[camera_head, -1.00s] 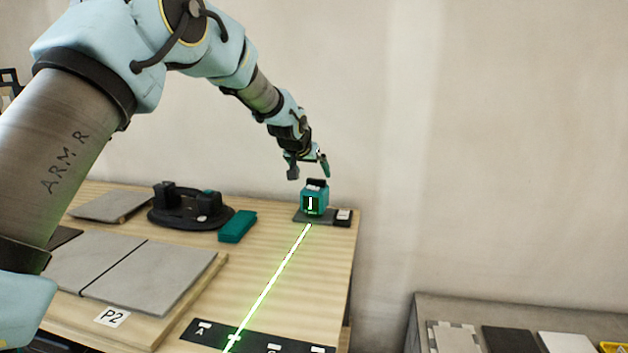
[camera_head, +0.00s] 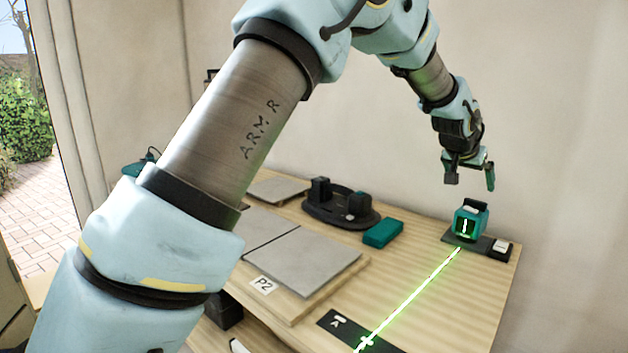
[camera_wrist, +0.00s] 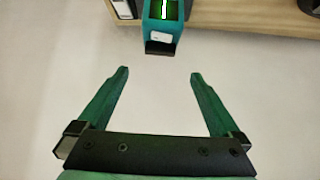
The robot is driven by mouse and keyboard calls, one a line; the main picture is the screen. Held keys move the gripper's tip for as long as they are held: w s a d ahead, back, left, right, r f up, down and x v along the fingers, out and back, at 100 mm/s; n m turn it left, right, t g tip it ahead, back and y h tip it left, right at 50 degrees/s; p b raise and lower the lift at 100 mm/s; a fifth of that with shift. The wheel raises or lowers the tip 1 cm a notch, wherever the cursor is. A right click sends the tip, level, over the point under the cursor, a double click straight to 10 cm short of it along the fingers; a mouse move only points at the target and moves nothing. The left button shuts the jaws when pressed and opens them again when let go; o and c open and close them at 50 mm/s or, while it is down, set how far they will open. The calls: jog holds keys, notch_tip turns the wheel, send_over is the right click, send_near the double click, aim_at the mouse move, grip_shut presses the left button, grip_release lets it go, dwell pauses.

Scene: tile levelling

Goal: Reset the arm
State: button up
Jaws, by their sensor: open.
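A black double suction lifter (camera_head: 340,207) and a teal block (camera_head: 382,233) lie left of the level. Grey tiles (camera_head: 300,262) lie on a board marked P2. A dark strip marked A (camera_head: 340,325) lies near the front. The wall (camera_head: 560,100) is behind the table.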

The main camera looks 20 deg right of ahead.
jog(key=w+a+f+n+y+p, duration=0.1)
jog(key=w+a+n+y, duration=0.15)
jog(key=a, duration=0.95)
jog(key=w+a+n+y+p, duration=0.1)
jog(key=w+a, duration=0.3)
jog(key=a, duration=0.8)
jog(key=w+a+f+n+y+p, duration=0.1)
jog(key=w+a+n+y, duration=0.15)
jog(key=a, duration=0.95)
jog(key=s+a+f+n+g+p, duration=0.1)
jog(key=s+a, duration=0.3)
jog(key=a, duration=0.4)
jog(key=s+a+f+n+y, duration=0.1)
jog(key=s+a+n, duration=0.1)
jog(key=s+a, duration=0.3)
jog(key=s+a+f+n+g+p, duration=0.1)
jog(key=s+a, duration=0.4)
jog(key=a, duration=0.8)
jog(key=shift+s+n+g+y+p, duration=0.15)
jog(key=shift+n+g+y+p, duration=0.2)
jog(key=shift+n, duration=0.25)
jog(key=shift+a, duration=0.1)
jog(key=shift+c, duration=0.2)
